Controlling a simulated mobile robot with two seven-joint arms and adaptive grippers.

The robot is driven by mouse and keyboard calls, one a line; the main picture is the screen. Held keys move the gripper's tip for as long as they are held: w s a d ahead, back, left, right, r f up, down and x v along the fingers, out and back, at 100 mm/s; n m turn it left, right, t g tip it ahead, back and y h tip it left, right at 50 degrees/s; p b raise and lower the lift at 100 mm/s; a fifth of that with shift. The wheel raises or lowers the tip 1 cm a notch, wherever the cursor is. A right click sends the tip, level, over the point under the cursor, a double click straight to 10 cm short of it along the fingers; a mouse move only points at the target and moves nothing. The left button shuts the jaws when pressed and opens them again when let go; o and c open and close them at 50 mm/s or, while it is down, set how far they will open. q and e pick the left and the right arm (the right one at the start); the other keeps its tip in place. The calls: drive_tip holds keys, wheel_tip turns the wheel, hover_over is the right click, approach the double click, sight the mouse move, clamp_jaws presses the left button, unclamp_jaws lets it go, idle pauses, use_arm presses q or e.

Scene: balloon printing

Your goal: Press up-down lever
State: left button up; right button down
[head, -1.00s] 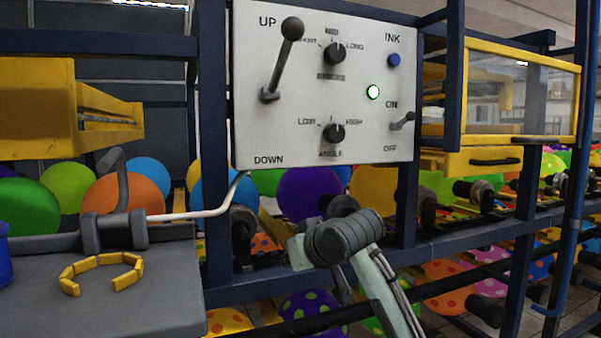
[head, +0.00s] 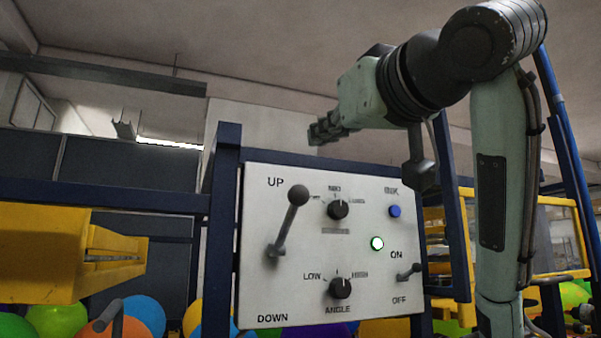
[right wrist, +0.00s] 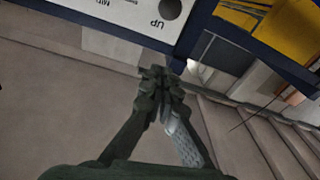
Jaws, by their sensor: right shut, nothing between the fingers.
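The up-down lever (head: 289,219) has a dark round knob and a grey stem on the left side of the white control panel (head: 260,240). Its knob is up, close under the word UP, and the stem leans to the upper right. My right gripper (head: 318,132) is above the panel's top edge, higher than the lever knob and clear of it. Its fingers point left. In the right wrist view the right gripper (right wrist: 163,80) is shut and empty, with part of the panel (right wrist: 110,25) and the word UP near the top. My left gripper is out of view.
A blue frame (head: 228,170) surrounds the panel. A yellow unit (head: 50,255) stands at the left.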

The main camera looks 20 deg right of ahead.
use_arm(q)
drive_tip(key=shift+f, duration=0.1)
use_arm(e)
drive_tip(key=shift+w+f, duration=0.1)
drive_tip(key=p, duration=0.2)
hover_over(300, 188)
drive_tip(key=shift+w+a+r, duration=0.15)
drive_tip(key=shift+a+r, duration=0.1)
drive_tip(key=shift+r, duration=0.2)
drive_tip(key=f, duration=0.3)
drive_tip(key=shift+d, duration=0.25)
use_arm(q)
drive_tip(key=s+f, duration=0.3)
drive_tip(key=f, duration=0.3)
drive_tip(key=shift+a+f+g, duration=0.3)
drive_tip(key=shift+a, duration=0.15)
use_arm(e)
drive_tip(key=shift+s+f, duration=0.3)
drive_tip(key=shift+f, duration=0.15)
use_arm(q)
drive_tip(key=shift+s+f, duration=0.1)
